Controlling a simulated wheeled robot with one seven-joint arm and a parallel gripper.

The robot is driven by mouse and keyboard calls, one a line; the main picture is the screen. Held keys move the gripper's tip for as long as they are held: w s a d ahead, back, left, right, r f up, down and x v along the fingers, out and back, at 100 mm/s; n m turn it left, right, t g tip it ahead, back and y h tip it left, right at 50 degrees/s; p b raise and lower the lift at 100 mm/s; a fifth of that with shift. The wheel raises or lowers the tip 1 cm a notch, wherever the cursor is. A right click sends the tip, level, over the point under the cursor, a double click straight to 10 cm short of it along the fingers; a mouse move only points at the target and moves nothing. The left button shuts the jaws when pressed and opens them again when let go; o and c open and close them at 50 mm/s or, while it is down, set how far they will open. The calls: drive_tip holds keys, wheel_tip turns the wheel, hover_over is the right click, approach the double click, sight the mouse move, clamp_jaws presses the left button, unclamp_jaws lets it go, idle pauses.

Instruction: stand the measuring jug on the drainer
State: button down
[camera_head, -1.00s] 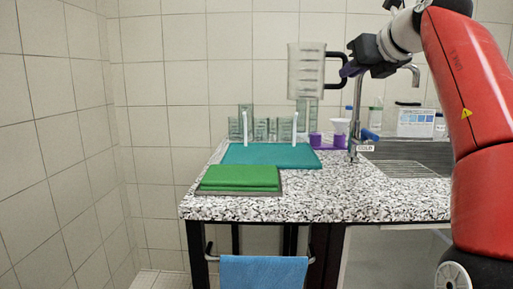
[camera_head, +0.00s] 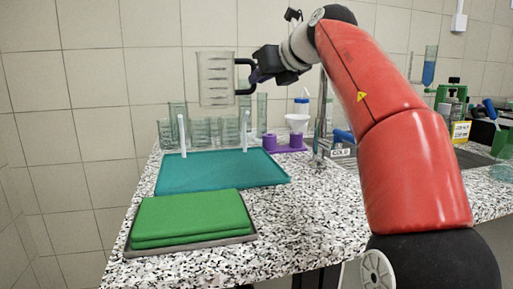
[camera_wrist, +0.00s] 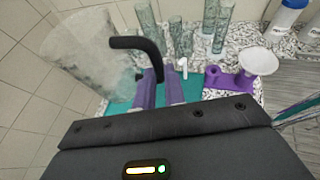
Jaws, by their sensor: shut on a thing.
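The measuring jug (camera_head: 216,78) is clear with grey markings and a black handle. It is upright in the air, well above the counter, and shows at the upper left in the wrist view (camera_wrist: 85,50). My gripper (camera_head: 254,77) is shut on the handle, at the jug's right side. Its purple fingers (camera_wrist: 160,85) show in the wrist view, where the handle's lower part is hidden. The drainer (camera_head: 215,175) appears to be the flat teal tray with two white upright pegs at its back. It lies on the counter below the jug, and its surface looks bare.
Several glass cylinders and beakers (camera_head: 200,130) stand behind the drainer. A purple holder (camera_head: 290,148) with a white funnel (camera_head: 297,122) stands right of them, beside the tap (camera_head: 320,130). Folded green cloths (camera_head: 190,218) lie in front of the drainer. A tiled wall is behind and left.

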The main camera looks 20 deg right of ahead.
wheel_tip(320, 180, down, 16)
drive_tip(key=shift+f, duration=0.1)
idle(0.4)
drive_tip(key=shift+f, duration=0.1)
drive_tip(key=c, duration=1.5)
unclamp_jaws()
drive_tip(key=shift+d, duration=0.1)
drive_tip(key=b+v, duration=0.1)
drive_tip(key=v, duration=1.1)
